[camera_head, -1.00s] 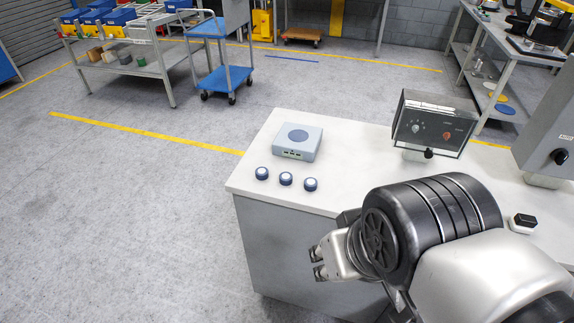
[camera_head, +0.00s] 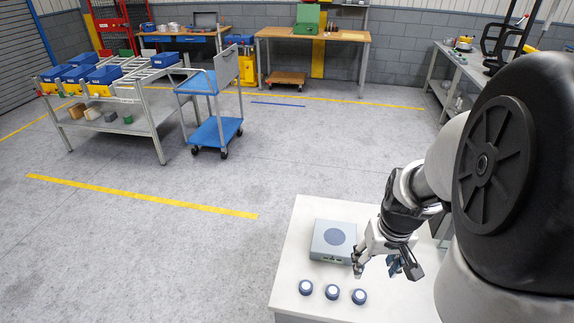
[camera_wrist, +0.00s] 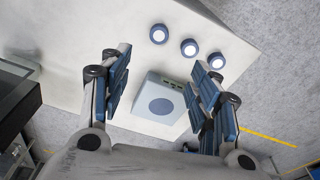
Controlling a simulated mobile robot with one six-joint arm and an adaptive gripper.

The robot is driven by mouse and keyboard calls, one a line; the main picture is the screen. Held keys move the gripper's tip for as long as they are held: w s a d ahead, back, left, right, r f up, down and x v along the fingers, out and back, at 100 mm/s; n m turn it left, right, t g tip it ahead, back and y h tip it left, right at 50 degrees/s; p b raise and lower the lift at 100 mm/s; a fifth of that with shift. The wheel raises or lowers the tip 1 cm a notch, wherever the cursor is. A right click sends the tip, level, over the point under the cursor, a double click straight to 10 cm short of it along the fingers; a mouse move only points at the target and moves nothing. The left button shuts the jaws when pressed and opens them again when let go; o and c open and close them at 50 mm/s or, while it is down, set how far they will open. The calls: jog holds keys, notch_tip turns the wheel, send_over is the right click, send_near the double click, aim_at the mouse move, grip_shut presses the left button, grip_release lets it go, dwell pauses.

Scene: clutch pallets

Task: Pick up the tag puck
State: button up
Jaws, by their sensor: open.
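Three small round pucks with dark blue sides and pale tops stand in a row on a white tabletop (camera_head: 400,303): a left puck (camera_head: 306,287), a middle puck (camera_head: 332,292) and a right puck (camera_head: 359,296). Nothing visible tells which is the tag puck. They also show in the wrist view as a left (camera_wrist: 158,34), a middle (camera_wrist: 189,47) and a right one (camera_wrist: 216,60). My gripper (camera_head: 376,268) is open and empty above the table, right of the grey box. In the wrist view my gripper (camera_wrist: 158,88) has its blue-padded fingers wide apart, with no puck between them.
A grey box with a round dark disc (camera_head: 333,240) sits behind the pucks; it lies between my fingers in the wrist view, further down. A dark-edged device (camera_wrist: 18,85) is at the wrist view's left. A blue cart (camera_head: 216,131) stands on the open floor beyond.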

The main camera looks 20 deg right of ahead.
jog(key=b, duration=0.4)
send_over(360, 295)
jog(key=f, duration=1.2)
jog(key=shift+s+a+f, duration=0.15)
jog(key=shift+s+f, duration=0.05)
jog(key=shift+s, duration=0.05)
jog(key=f+b, duration=0.2)
jog(key=f, duration=0.3)
jog(key=shift+w+f, duration=0.15)
jog(key=shift+w, duration=0.05)
jog(key=shift+c, duration=0.5)
jog(key=c, duration=0.9)
